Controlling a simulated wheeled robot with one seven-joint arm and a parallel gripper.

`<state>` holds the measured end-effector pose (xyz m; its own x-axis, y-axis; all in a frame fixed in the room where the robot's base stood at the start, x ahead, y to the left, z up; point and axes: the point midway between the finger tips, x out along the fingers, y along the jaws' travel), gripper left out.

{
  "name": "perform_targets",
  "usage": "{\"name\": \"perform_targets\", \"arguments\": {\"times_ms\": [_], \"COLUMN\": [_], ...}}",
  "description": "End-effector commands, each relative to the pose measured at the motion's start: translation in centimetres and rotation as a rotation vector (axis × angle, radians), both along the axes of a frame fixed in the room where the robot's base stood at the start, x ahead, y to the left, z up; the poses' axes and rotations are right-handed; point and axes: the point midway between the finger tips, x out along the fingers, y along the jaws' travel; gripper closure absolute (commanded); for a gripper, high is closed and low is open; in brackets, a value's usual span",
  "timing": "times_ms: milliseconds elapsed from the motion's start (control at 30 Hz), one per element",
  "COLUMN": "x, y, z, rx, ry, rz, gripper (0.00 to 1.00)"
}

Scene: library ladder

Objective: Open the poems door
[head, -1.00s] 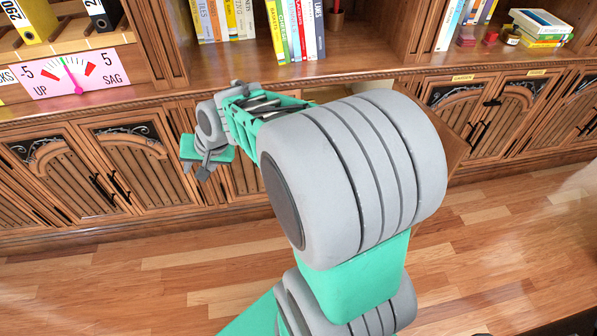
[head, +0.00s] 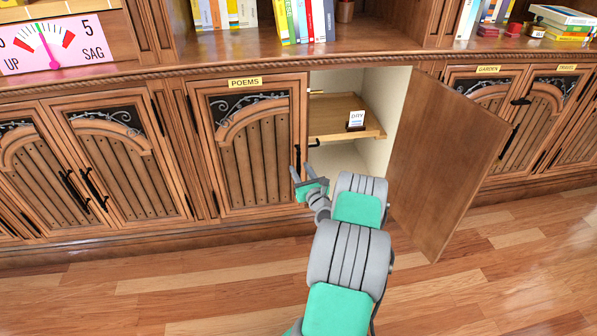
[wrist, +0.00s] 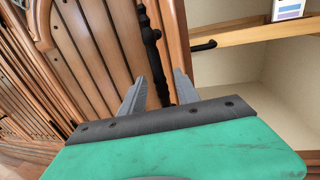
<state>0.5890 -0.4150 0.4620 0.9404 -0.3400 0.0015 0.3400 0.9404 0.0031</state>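The poems door (head: 254,150) is a shut wooden cabinet door with arched slats and black scrollwork, under a yellow POEMS label (head: 245,83). Its black upright handle (head: 297,160) is along its right edge. My gripper (head: 303,170) is in front of that edge by the handle. In the wrist view my gripper (wrist: 160,90) is open, its two grey fingers apart. The black handle (wrist: 151,40) runs down between the fingers in the picture; whether they touch it I cannot tell.
A neighbouring door (head: 445,160) stands swung out on the right, beside my arm. The open compartment holds a wooden shelf (head: 340,118) with a small DRY card box (head: 356,120). Shut cabinets flank both sides. The wooden floor (head: 180,290) is clear.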

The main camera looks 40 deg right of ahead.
Motion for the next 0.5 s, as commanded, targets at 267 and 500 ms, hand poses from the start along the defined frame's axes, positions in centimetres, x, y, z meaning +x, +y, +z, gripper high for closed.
{"name": "perform_targets", "arguments": {"times_ms": [267, 500], "x": [1.9, 1.9], "y": [-0.7, -0.7], "z": [0.0, 0.0], "rx": [-0.002, -0.002], "ry": [0.002, 0.002], "rz": [0.000, 0.000], "gripper": [0.62, 0.70]}}
